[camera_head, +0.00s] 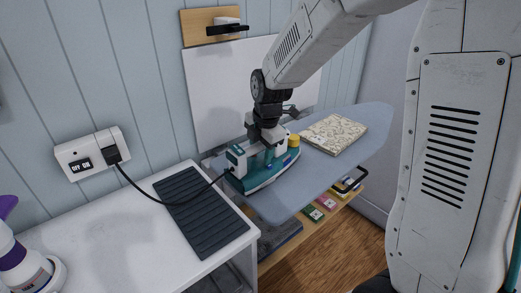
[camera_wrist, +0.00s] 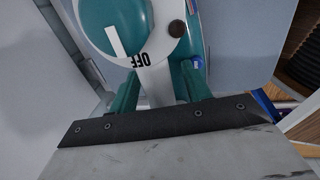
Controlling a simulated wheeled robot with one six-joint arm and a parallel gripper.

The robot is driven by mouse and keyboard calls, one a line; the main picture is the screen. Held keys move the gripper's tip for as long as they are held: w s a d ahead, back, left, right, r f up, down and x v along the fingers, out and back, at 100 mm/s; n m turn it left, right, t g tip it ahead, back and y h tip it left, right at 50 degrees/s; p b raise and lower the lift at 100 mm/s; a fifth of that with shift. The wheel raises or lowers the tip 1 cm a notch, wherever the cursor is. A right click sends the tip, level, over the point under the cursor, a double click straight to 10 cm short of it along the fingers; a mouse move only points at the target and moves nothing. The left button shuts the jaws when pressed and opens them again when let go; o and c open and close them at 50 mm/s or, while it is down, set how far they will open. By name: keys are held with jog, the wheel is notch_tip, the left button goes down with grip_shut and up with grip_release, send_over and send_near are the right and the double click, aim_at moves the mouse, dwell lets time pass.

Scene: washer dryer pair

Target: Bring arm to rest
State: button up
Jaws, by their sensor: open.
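A teal and white iron (camera_head: 262,178) sits on the grey-blue ironing board (camera_head: 340,170), with its black cord running to the wall socket. My gripper (camera_head: 268,154) is low over the iron, pointing down. In the wrist view, the two teal fingers of my gripper (camera_wrist: 158,78) are apart, on either side of the iron's white handle part (camera_wrist: 155,85). The fingers are open; I cannot tell whether either one touches it. The iron's round teal top (camera_wrist: 125,25) shows nearby, with the letters OFF on a white part.
A patterned folded cloth (camera_head: 333,133) lies on the board, with a yellow object (camera_head: 294,140) near the iron. A white counter (camera_head: 120,245) with a dark ribbed mat (camera_head: 200,212) stands at left. The wall socket (camera_head: 92,153) holds the plug. A shelf with small items is below.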

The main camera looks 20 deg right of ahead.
jog(key=r, duration=0.2)
jog(key=s+r, duration=0.1)
jog(key=r, duration=0.4)
jog(key=shift+s+d+r, duration=0.2)
jog(key=shift+r, duration=0.15)
jog(key=shift+s+m, duration=0.1)
jog(key=shift+m, duration=0.6)
jog(key=s+d+r+m, duration=0.1)
jog(key=s+r+m, duration=0.1)
jog(key=s+m, duration=0.8)
jog(key=s+d+r+m, duration=0.1)
jog(key=s+r+m, duration=0.2)
jog(key=s+m, duration=0.7)
jog(key=s, duration=0.8)
jog(key=shift+s+d+g+h, duration=0.25)
jog(key=shift+g+h, duration=0.05)
jog(key=shift+g, duration=0.1)
